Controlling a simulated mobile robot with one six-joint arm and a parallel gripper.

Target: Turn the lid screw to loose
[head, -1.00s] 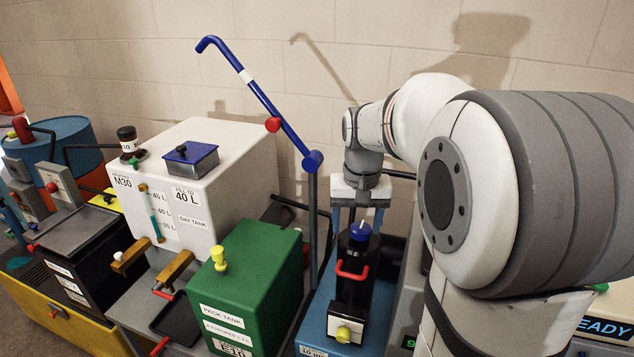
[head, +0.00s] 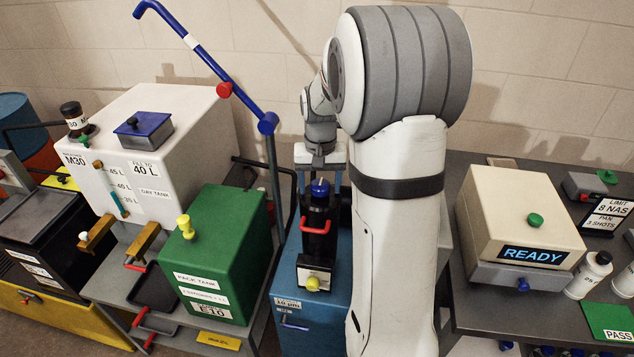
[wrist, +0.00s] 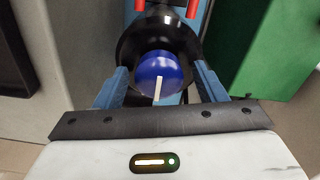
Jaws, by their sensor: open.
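The lid screw is most likely the blue round knob (head: 320,188) with a white pointer line, on top of a black cylindrical housing (head: 317,215) with a red handle. In the wrist view the blue knob (wrist: 158,73) sits between the two blue fingers, its white line pointing toward my gripper's body. My gripper (head: 320,180) is open, its fingers on either side of the knob with visible gaps. The wrist view also shows my gripper (wrist: 160,85) around the knob. Whether the fingertips reach knob height is unclear.
A green pack tank (head: 222,250) and white day tank (head: 150,165) stand left. A blue lever arm (head: 205,60) on a post rises just left of my gripper. A cream READY device (head: 515,215) sits on the right-hand bench.

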